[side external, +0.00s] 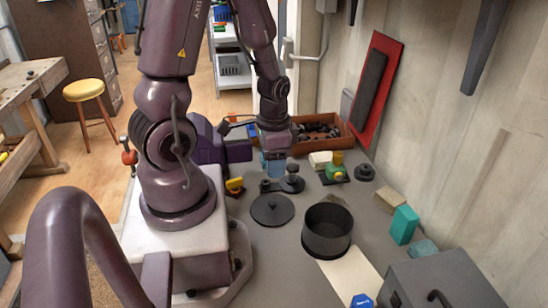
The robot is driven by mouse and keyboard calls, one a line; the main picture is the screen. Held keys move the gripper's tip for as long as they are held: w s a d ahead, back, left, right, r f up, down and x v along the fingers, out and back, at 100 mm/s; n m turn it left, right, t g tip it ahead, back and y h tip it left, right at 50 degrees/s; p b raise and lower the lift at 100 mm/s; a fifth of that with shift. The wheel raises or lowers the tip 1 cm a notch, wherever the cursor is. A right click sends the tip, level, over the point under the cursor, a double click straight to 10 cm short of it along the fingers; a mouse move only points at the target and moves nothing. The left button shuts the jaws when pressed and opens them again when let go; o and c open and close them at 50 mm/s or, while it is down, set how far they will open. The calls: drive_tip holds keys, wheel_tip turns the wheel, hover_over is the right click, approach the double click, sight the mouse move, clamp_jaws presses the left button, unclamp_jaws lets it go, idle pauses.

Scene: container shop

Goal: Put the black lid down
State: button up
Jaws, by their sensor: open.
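The black lid (272,211), a flat round disc with a small knob on top, lies flat on the grey table. It is apart from the black round container (327,236), which stands open to its right with nothing covering its mouth. My gripper (273,168) is at the end of the dark purple arm, above the table and behind the lid, away from it. It is open; its fingers are small here and partly hard to make out. I see nothing held between them.
A dark stand with a knob (292,182) is just behind the lid. A green and yellow item (337,168), a teal block (404,225) and a wooden tray of dark parts (322,133) stand farther right and back. A grey box (440,282) fills the front right.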

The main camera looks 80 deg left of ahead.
drive_tip(key=d+r+t, duration=0.2)
drive_tip(key=d+r, duration=0.4)
drive_tip(key=r, duration=0.5)
drive_tip(key=d+r+t, duration=0.3)
drive_tip(key=d+r, duration=0.3)
drive_tip(key=r, duration=0.5)
drive_tip(key=shift+w+r+t, duration=0.25)
drive_tip(key=shift+w+t, duration=0.05)
drive_tip(key=shift+w, duration=0.05)
